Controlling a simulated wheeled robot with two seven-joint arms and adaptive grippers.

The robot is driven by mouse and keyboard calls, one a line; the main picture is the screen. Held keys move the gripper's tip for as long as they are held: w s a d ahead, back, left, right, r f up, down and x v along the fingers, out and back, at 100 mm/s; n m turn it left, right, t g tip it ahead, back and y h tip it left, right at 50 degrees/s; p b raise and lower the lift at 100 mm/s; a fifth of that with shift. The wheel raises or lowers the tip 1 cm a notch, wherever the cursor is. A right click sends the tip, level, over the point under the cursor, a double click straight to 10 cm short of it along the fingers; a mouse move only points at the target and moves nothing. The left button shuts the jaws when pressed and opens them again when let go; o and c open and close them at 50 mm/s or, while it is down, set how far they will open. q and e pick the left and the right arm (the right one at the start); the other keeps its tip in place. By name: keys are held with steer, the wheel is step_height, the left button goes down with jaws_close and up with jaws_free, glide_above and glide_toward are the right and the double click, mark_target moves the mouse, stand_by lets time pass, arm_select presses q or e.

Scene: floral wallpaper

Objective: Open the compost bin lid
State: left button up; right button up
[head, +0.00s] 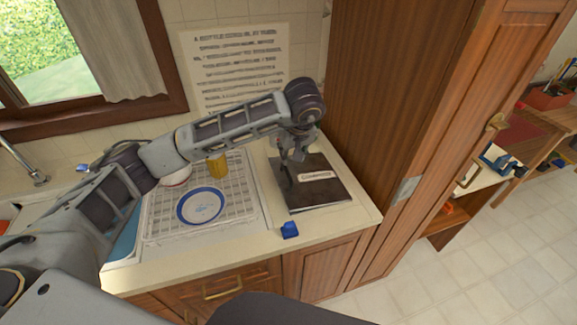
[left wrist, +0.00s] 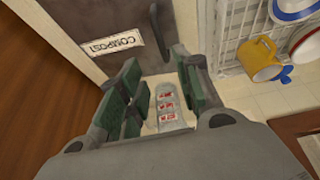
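The compost bin (head: 325,194) is a low box on the counter beside the tall wooden cabinet. Its dark flat lid, with a white COMPOST label (head: 316,175), looks shut. In the left wrist view the grey lid (left wrist: 92,16) and its label (left wrist: 112,42) lie just beyond the fingers. My left gripper (head: 290,172) is over the left part of the bin, pointing down. In the left wrist view its green-padded fingers (left wrist: 160,95) are apart. A pale strip with red marks (left wrist: 168,108) shows between them; I cannot tell whether they touch it. My right gripper is not in view.
A white dish rack (head: 237,208) with a blue-rimmed plate (head: 201,207) and a yellow mug (head: 217,166) stands left of the bin. A small blue object (head: 290,230) lies near the counter's front edge. The tall wooden cabinet (head: 385,95) closes off the right side.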

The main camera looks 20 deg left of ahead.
mark_target(287, 170)
arm_select(q)
steer(key=shift+p+x, duration=0.8)
steer(key=shift+x, duration=4.25)
steer(key=shift+c, duration=0.2)
steer(key=shift+s, duration=0.1)
jaws_close()
